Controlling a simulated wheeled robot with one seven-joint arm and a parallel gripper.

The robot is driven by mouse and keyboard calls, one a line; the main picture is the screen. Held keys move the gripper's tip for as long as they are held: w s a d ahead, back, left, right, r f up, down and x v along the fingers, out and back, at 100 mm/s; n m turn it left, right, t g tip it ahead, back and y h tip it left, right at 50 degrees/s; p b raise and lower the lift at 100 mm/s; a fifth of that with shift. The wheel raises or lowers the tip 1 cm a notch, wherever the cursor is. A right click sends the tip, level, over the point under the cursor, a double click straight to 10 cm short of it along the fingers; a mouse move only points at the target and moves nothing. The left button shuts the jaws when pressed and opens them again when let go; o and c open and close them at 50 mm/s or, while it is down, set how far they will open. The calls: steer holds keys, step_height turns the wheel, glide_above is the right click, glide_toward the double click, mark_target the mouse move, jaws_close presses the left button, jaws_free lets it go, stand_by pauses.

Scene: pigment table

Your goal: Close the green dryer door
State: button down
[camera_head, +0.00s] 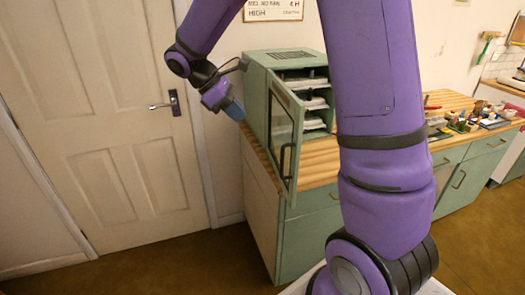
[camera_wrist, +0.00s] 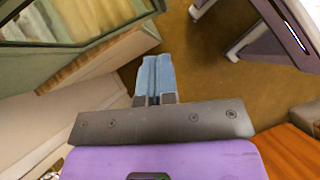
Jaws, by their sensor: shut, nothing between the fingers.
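The green dryer (camera_head: 257,98) stands on the wooden counter (camera_head: 318,162). Its green-framed glass door (camera_head: 285,128) hangs open, swung out towards the camera, with a dark handle on it. The shelves (camera_head: 308,100) inside show to the right of the door. My gripper (camera_head: 236,110) has blue fingers and is shut and empty. It is to the left of the dryer and its door, apart from the door in the head view. In the wrist view my gripper (camera_wrist: 157,58) points over the floor, and the green frame and glass of the door (camera_wrist: 70,22) are at upper left.
A white room door (camera_head: 100,120) with a handle is at the left. Green cabinets (camera_head: 310,235) stand under the counter. Tools and small jars (camera_head: 465,122) cover the counter at the right. The brown floor (camera_head: 190,265) is clear at front left.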

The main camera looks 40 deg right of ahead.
steer(key=d+r+x, duration=0.1)
steer(key=x, duration=1.2)
steer(key=shift+s, duration=0.45)
steer(key=shift+d, duration=0.25)
